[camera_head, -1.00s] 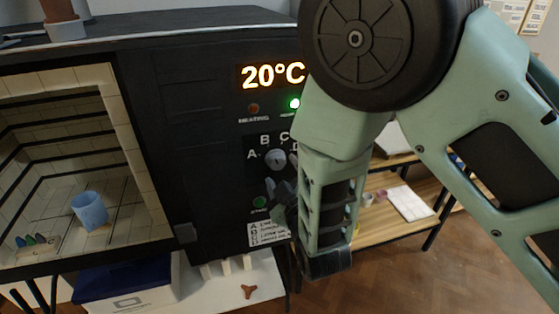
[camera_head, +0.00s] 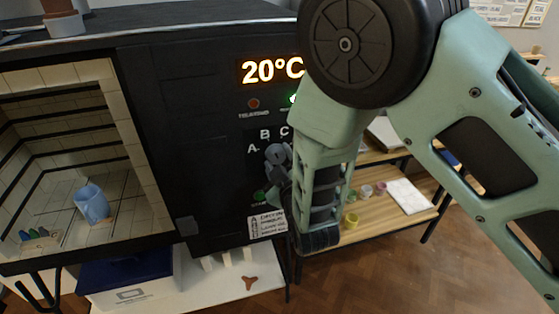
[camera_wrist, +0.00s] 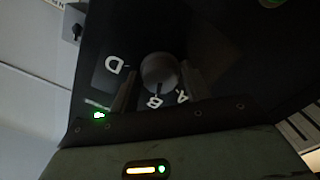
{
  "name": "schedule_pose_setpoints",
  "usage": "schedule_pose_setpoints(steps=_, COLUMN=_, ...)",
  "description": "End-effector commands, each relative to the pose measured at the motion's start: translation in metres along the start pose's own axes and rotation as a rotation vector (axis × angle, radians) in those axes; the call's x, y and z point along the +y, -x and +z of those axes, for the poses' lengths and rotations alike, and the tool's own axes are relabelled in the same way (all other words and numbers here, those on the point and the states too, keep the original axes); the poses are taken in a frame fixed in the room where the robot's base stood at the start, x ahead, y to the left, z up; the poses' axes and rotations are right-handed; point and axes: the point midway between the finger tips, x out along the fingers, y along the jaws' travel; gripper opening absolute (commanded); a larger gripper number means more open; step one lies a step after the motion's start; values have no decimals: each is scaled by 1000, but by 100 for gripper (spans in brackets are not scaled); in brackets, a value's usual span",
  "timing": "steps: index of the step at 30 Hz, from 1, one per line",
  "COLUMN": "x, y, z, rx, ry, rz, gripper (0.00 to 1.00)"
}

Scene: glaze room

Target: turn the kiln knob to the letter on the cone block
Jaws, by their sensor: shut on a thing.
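The kiln knob (camera_wrist: 158,68) is a round grey dial on the black kiln panel. In the wrist view a dark mark on its rim faces the letter B. D and A also show there; C is hidden, apparently behind a finger. My gripper (camera_wrist: 160,76) has one finger on each side of the knob and is shut on it. In the head view my gripper (camera_head: 278,154) covers the knob. The cone block (camera_head: 40,243), with several small coloured cones, sits on the kiln floor at the lower left. Its letter is too small to read.
A blue cup (camera_head: 92,204) stands inside the open kiln chamber. A green light and a label card (camera_head: 267,225) are below the dial. The display reads 20°C. A wooden shelf (camera_head: 372,222) with small pots stands at the right, behind my arm.

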Motion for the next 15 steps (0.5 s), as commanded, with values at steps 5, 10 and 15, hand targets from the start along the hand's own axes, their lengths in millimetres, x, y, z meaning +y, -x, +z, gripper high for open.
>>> schedule_pose_setpoints(steps=5, x=-2, y=0, z=2, rx=0, ry=-55, rz=2, gripper=24)
schedule_pose_setpoints(steps=10, x=-3, y=0, z=4, rx=1, ry=-162, rz=4, gripper=24)
schedule_pose_setpoints(steps=15, x=-4, y=0, z=5, rx=1, ry=-305, rz=4, gripper=24)
